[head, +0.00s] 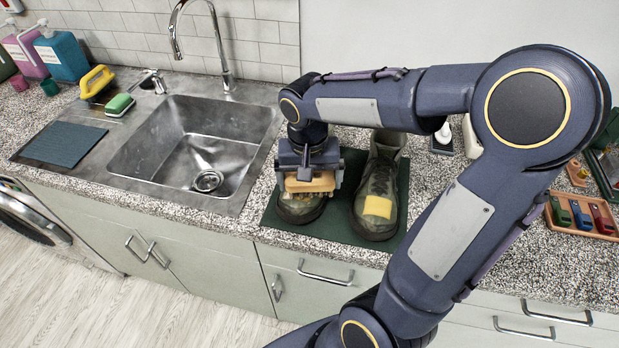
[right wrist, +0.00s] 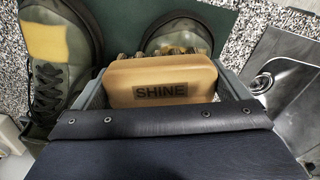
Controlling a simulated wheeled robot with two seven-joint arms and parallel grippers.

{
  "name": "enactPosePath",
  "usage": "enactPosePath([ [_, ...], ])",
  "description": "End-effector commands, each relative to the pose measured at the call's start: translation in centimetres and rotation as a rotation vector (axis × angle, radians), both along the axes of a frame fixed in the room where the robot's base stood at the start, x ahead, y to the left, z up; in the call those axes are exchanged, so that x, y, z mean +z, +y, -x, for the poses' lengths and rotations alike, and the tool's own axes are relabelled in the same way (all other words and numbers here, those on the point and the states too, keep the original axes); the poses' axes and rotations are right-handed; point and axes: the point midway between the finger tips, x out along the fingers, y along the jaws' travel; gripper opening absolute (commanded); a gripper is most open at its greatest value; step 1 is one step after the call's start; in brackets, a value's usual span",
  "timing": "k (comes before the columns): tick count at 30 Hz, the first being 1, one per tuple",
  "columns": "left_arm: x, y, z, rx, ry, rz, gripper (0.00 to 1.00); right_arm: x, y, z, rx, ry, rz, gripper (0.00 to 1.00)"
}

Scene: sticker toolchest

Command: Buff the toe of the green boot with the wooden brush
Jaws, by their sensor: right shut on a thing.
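Two green boots stand side by side on a dark green mat (head: 338,222). The left boot (head: 300,212) is mostly hidden behind my right gripper; the right boot (head: 374,230) shows a yellow patch on its toe. My right gripper (head: 311,178) is shut on the wooden brush (head: 310,184), over the left boot's toe. The brush also shows in the right wrist view (right wrist: 150,73), labelled SHINE, its bristles at the toe of that boot (right wrist: 178,40). The bristles look close to or on the toe; I cannot tell if they touch. My left gripper is out of view.
A steel sink (head: 185,150) with a tall faucet (head: 222,60) is left of the mat. A wooden tray (head: 583,222) with small coloured items is at the right. My right arm covers the counter between.

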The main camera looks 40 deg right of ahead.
Motion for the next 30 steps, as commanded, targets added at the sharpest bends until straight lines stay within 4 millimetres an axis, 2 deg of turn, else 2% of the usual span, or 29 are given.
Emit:
enactPosePath([
  [1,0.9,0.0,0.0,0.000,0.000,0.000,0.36,1.0,0.0,0.0,0.000,-0.001,0.000,0.74],
  [3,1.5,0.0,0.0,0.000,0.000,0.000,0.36,1.8,0.1,0.0,0.000,-0.001,0.000,0.74],
  [16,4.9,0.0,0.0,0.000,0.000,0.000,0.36,5.9,0.3,0.2,0.000,-0.002,0.000,0.74],
  [30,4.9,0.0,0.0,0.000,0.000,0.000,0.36,6.0,0.3,0.3,0.000,-0.001,0.001,0.74],
])
